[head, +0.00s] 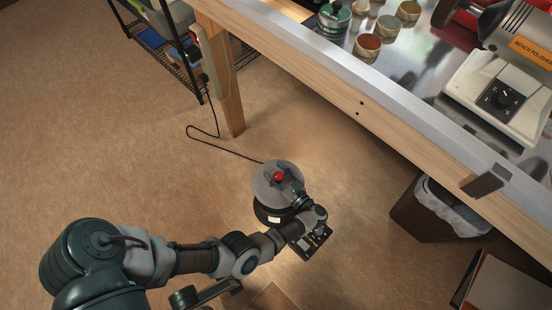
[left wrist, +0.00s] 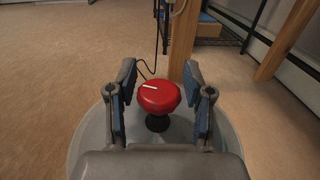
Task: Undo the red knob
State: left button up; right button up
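The red knob (head: 278,176) stands on top of a round grey lidded machine (head: 264,190) on the floor, below the bench edge. In the left wrist view the red knob (left wrist: 159,97) has a white line on its top and sits on a dark stem. My left gripper (head: 287,185) is at the knob; in the left wrist view its two fingers (left wrist: 161,92) are open on either side of the knob, with gaps between the pads and the knob. The grey lid (left wrist: 88,140) shows below. My right gripper is not in view.
The workbench (head: 352,104) runs along the upper right, with jars and a bench polisher (head: 505,85) on it. A waste bin (head: 428,212) stands under it. A black cable (head: 218,140) runs from the bench leg to the machine. The floor at left is clear.

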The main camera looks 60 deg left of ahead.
pick_arm(q)
jog(key=shift+a+r, duration=0.1)
jog(key=shift+r, duration=0.3)
notch_tip(320, 180, up, 9)
dwell(0.4)
